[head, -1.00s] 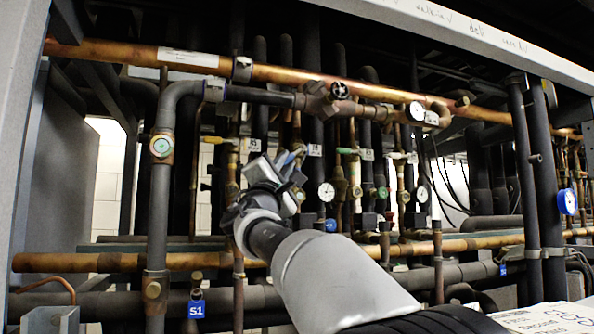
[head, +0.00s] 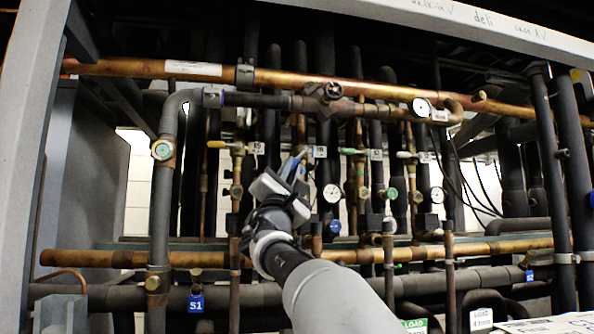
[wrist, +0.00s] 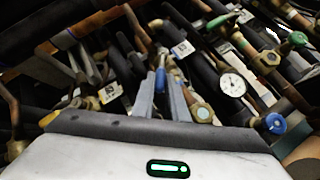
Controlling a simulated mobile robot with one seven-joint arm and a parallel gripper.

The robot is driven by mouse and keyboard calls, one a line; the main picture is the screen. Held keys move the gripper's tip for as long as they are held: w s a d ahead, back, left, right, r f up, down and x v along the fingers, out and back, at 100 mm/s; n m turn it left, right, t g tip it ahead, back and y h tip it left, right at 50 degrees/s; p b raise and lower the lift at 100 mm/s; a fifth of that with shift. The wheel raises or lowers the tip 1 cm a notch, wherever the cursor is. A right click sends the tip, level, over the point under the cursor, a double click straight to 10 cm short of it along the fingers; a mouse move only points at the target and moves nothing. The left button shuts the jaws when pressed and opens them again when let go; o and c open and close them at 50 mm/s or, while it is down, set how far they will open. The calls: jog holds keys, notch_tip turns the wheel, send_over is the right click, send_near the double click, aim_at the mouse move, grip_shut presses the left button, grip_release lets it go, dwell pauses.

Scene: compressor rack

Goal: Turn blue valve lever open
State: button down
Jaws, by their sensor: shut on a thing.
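The blue valve lever (wrist: 160,80) shows in the wrist view between the two grey fingers of my gripper (wrist: 162,98). The fingers are closed around it, and they hide part of it. In the head view my gripper (head: 298,166) is up against the row of valves, left of a white tag. Only a small bit of blue shows at its fingertips there. The valve body behind the lever is mostly hidden by my gripper, so the lever's exact angle is hard to tell.
A yellow lever (head: 216,144) is to the left and a green lever (head: 350,151) to the right. Gauges (head: 333,193) hang close on the right. A thick copper pipe (head: 390,92) crosses above, another (head: 120,259) below. A blue cap (wrist: 275,123) is near my gripper's right side.

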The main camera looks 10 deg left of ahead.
dwell(0.4)
jog(key=c, duration=1.7)
grip_release()
jog(key=shift+c, duration=0.2)
jog(key=b+v, duration=0.4)
jog(key=v, duration=1.3)
jog(key=shift+f, duration=0.2)
jog(key=shift+s+d, duration=0.1)
